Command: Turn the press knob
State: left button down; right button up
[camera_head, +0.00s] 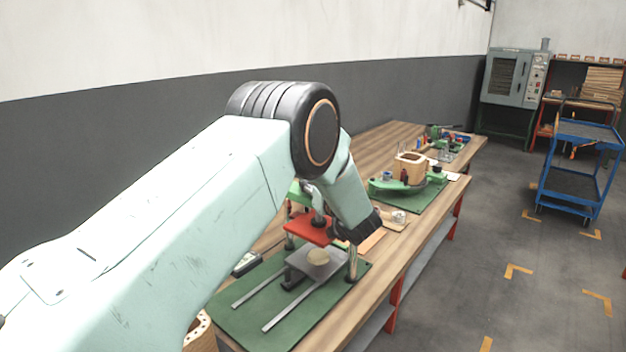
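The press stands on a green mat (232,312) on the wooden workbench. It has a red plate (308,230), metal posts and a green top part (297,193) that is mostly hidden behind my arm. A grey metal piece (318,205) rises above the red plate; I cannot tell if it is the knob. My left arm reaches over the press from the left. Its dark end (361,228) points down beside the red plate; the fingers cannot be made out. My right gripper is out of view.
Two metal rails (285,310) run along the mat toward the front. Farther along the bench (385,140) is a green fixture with a wooden coil form (411,167). A blue cart (572,185) and a grey oven (512,77) stand beyond. The floor right of the bench is clear.

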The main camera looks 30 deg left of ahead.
pick_arm(q)
jog(key=shift+s+f, duration=0.15)
jog(key=shift+f, duration=0.3)
jog(key=c, duration=1.5)
grip_release()
jog(key=o, duration=0.5)
jog(key=shift+d+r, duration=0.1)
jog(key=shift+r, duration=0.15)
jog(key=shift+c, duration=0.2)
jog(key=shift+o, duration=0.6)
jog(key=shift+r, duration=0.1)
jog(key=v, duration=1.1)
jog(key=shift+s+d, duration=0.2)
jog(key=shift+d, duration=0.1)
